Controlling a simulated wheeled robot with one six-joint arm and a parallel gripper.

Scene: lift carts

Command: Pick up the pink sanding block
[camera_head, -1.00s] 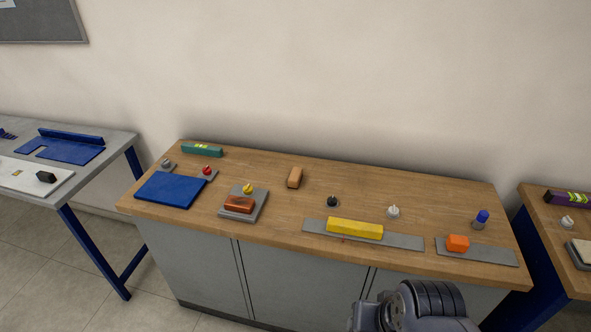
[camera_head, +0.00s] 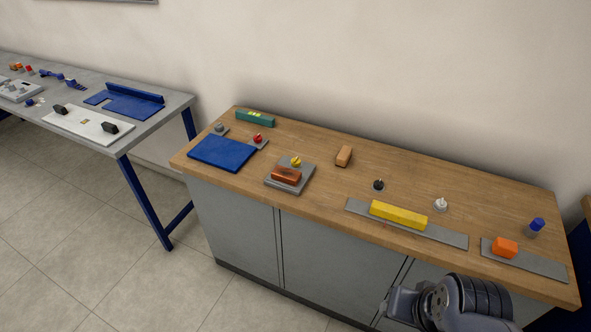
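No block in view looks clearly pink. On the wooden bench top (camera_head: 465,195), an orange-tan block (camera_head: 343,156) lies near the middle back. A red-brown block (camera_head: 286,176) lies on a grey plate with a yellow knob. A bright orange block (camera_head: 504,247) sits on a grey strip at the right. A long yellow block (camera_head: 398,215) lies on another grey strip. Part of my arm shows at the bottom right, in front of the bench. I cannot make out fingertips there, and nothing is seen held.
A blue plate (camera_head: 222,152) and a teal bar (camera_head: 255,118) are at the bench's left. Small knobs and a blue-capped piece (camera_head: 535,227) stand on the top. A grey table (camera_head: 172,112) with blue legs stands left. Tiled floor (camera_head: 95,240) is clear at lower left.

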